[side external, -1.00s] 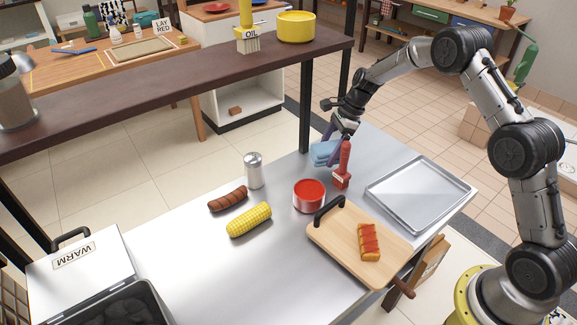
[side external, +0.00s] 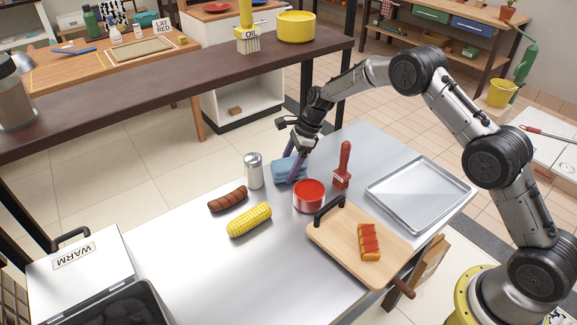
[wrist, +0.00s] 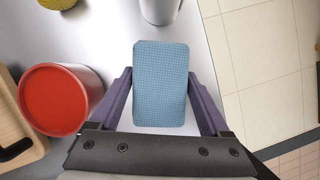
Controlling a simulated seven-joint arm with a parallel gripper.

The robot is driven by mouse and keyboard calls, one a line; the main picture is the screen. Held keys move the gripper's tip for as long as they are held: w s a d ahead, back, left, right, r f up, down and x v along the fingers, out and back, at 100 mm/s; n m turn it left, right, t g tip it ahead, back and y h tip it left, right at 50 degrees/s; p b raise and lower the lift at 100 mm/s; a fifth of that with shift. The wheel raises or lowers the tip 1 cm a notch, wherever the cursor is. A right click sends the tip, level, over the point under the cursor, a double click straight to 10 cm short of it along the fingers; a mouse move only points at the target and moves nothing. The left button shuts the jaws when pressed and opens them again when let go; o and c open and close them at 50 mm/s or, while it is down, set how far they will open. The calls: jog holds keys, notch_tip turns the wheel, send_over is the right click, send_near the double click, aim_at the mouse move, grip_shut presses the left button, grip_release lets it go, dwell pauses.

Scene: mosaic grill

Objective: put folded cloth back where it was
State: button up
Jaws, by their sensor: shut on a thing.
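The folded cloth (side external: 286,170) is blue and lies between the purple fingers of my gripper (side external: 293,160), behind the red bowl. In the wrist view the cloth (wrist: 161,85) is a textured rounded rectangle, with one finger of my gripper (wrist: 160,100) at each side. My gripper is shut on the cloth. The cloth is at or just above the metal table (side external: 205,255); I cannot tell whether it touches it.
The red bowl (side external: 309,196) and silver shaker (side external: 254,171) stand close to the cloth. A red bottle (side external: 343,165), cutting board (side external: 335,244), metal tray (side external: 400,195), sausage (side external: 229,199) and corn (side external: 249,220) are on the table. The table's far edge is near the cloth.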

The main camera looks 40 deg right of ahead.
aim_at(290, 162)
jog(key=shift+f, duration=0.15)
jog(key=o, duration=1.2)
jog(key=shift+c, duration=0.2)
jog(key=v, duration=0.6)
jog(key=shift+w, duration=0.15)
jog(key=s+d, duration=0.1)
jog(key=d, duration=0.2)
jog(key=s+d, duration=0.1)
jog(key=d, duration=0.2)
jog(key=s+d, duration=0.2)
jog(key=d, duration=0.1)
jog(key=shift+d+f, duration=0.2)
jog(key=shift+f, duration=0.05)
jog(key=shift+s+d, duration=0.35)
jog(key=shift+d, duration=0.4)
jog(key=shift+r, duration=0.1)
